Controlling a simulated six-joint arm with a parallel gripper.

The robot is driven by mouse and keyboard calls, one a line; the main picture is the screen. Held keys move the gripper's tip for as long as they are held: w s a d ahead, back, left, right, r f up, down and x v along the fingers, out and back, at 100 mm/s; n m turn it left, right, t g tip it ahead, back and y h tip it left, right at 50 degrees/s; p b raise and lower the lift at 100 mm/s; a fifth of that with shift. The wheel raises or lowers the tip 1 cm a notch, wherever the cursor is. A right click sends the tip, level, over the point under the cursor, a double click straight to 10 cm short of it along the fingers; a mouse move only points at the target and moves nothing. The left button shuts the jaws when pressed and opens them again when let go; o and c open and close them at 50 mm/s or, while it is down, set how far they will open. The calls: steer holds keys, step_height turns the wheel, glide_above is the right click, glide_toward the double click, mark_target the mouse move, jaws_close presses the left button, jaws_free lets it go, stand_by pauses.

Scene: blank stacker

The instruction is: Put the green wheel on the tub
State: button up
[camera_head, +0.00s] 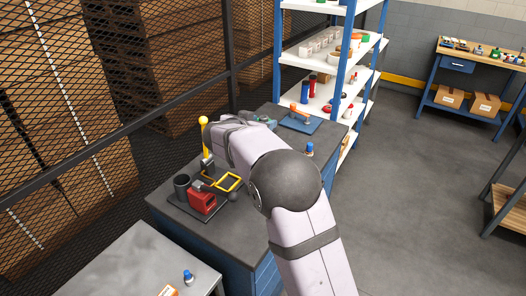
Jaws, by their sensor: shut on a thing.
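No green wheel can be made out in the head view. A dark round tub-like container (182,187) stands at the left of the bench, and I cannot tell for sure that it is the tub. My arm reaches across the bench to the upper left. Its wrist end is beside a yellow post with a round knob (204,123).
A red block (203,202) sits beside the dark container on a dark tray (215,215). A yellow square frame (229,182) is nearby. A blue board (300,123) with an orange-handled tool lies at the far end. A blue-capped bottle (309,149) stands near the bench's right edge.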

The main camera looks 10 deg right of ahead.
steer(key=shift+f+p, duration=0.55)
steer(key=shift+f, duration=4.4)
steer(key=shift+a+f, duration=0.1)
steer(key=o, duration=1.1)
steer(key=shift+a, duration=0.1)
steer(key=b+v, duration=0.3)
steer(key=v, duration=0.9)
steer(key=shift+b, duration=0.35)
